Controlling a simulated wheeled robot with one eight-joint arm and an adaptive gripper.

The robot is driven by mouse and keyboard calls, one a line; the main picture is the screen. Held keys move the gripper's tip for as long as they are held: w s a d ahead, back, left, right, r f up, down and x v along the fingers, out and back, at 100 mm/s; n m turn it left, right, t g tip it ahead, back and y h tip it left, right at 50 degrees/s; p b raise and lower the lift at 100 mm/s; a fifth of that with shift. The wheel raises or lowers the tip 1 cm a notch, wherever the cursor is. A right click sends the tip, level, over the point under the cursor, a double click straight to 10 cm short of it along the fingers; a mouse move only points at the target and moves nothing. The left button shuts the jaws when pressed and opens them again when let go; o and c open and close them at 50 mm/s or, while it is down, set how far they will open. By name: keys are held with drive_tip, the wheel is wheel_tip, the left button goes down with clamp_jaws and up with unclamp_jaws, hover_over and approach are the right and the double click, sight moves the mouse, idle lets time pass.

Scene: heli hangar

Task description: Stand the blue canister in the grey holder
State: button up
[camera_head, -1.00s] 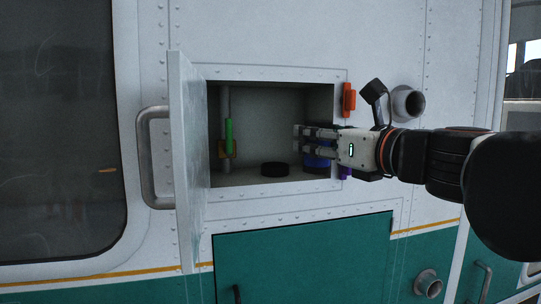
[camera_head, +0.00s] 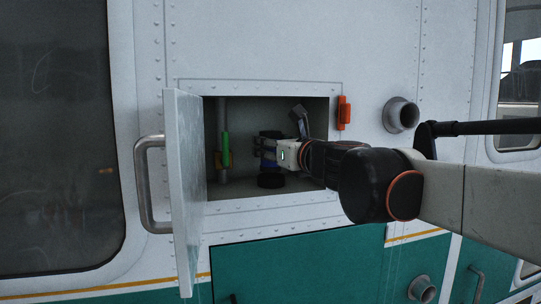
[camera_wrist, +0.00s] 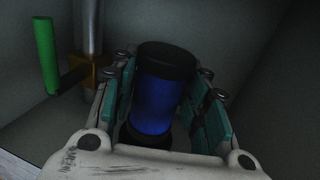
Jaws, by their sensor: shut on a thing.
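The blue canister (camera_wrist: 157,105) has a dark cap and stands roughly upright between my gripper's fingers (camera_wrist: 163,85). In the head view the canister (camera_head: 270,135) is inside the open wall compartment, partly hidden by my gripper (camera_head: 264,148), which is shut around its middle. A low, dark round piece (camera_head: 271,181), probably the holder, sits on the compartment floor directly below the canister. It looks nearly black rather than grey. In the wrist view its dark rim (camera_wrist: 150,138) shows around the canister's lower end. I cannot tell whether the canister's base is in it or just above.
A vertical pipe with a green handle (camera_head: 225,149) and brass-coloured fitting stands at the compartment's left. The open door (camera_head: 186,190) sticks out on the left. An orange latch (camera_head: 344,113) is right of the opening. The compartment's side wall (camera_wrist: 282,85) is close on the right.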

sight(267, 166)
wheel_tip(267, 166, down, 2)
drive_tip(key=shift+w+f+p, duration=0.1)
drive_tip(key=shift+f+p, duration=0.05)
drive_tip(key=shift+p, duration=0.15)
drive_tip(key=shift+f, duration=0.35)
drive_tip(key=shift+f, duration=0.1)
drive_tip(key=shift+f, duration=0.1)
drive_tip(key=o, duration=1.1)
